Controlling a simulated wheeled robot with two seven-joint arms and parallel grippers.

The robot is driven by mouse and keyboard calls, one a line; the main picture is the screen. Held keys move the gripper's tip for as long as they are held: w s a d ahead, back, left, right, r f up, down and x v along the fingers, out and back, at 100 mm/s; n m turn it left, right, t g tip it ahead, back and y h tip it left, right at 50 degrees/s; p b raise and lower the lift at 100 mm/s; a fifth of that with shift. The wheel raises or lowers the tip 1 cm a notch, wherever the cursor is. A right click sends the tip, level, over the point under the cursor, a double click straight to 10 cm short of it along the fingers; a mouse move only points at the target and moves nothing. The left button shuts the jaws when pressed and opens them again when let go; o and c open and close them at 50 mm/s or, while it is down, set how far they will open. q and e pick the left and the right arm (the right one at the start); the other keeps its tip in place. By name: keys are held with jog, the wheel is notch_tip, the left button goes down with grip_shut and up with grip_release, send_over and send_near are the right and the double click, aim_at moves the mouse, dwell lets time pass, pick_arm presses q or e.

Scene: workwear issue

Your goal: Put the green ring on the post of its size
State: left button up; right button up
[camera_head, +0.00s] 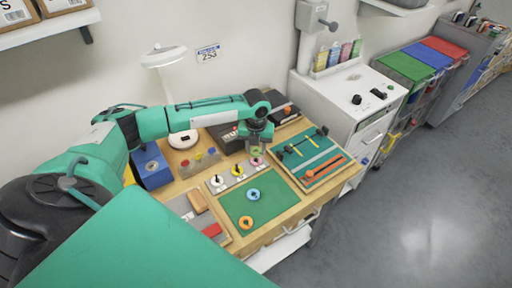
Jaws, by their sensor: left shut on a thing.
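My left gripper (257,147) is above the back of the workbench, pointing down, shut on the green ring (256,154). The ring is small and partly hidden by the fingers. A light board (228,183) bears a row of posts: a white one (217,181), a yellow one (238,171) and a pinkish one (257,162). The green ring is at the pinkish post, at the right end of the row; I cannot tell whether it is around the post or just above it. My right gripper is not in view.
A blue ring (253,194) and an orange ring (246,222) lie on the green mat (270,212). A tool board (330,177) is to the right, a blue box (152,167) to the left. The mat's right part is clear.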

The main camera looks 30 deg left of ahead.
pick_arm(q)
jog(key=shift+f, duration=0.2)
jog(key=shift+f, duration=0.5)
dwell(0.5)
jog(key=o, duration=1.4)
jog(key=shift+r, duration=0.1)
jog(key=shift+r+p, duration=3.3)
jog(key=shift+r, duration=0.15)
